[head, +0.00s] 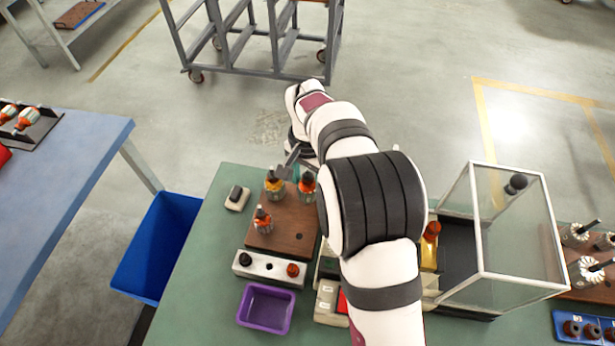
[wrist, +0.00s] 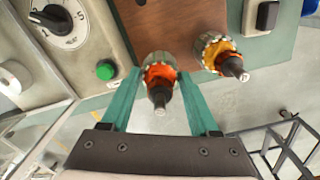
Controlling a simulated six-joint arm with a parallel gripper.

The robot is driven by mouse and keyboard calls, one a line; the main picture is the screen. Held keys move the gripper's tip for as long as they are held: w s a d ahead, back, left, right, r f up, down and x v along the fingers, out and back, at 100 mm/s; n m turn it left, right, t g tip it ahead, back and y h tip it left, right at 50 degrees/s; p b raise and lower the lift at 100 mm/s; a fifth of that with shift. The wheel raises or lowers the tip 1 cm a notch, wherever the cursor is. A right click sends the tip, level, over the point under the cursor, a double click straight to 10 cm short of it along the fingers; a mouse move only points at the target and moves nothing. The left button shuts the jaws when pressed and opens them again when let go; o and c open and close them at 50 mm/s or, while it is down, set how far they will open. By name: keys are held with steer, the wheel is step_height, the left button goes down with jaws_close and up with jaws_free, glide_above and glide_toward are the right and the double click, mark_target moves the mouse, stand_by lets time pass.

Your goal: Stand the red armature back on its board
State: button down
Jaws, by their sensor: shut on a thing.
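The red armature (head: 307,184) is upright at the far right corner of the brown board (head: 285,241). In the wrist view the red armature (wrist: 160,78) is between the teal fingers of my gripper (wrist: 158,88), its dark shaft pointing toward the camera. My gripper (head: 296,170) is shut on it. I cannot tell whether its lower end is seated in the board or just above it. A yellow-orange armature (head: 274,186) stands close to its left, and an orange-red one (head: 263,219) stands nearer the front. An empty hole (head: 298,236) shows at the board's front right.
A purple bin (head: 266,308) lies nearer. A glass case (head: 510,230) stands to the right. A small switch box (head: 237,198) is left of the board. A dial panel (wrist: 75,40) is close beside my gripper.

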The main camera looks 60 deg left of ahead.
mark_target(307, 170)
steer(key=shift+f, duration=0.85)
steer(key=shift+c, duration=0.3)
jaws_free()
steer(key=shift+r, duration=0.15)
steer(key=shift+r, duration=2.15)
steer(key=shift+r, duration=0.1)
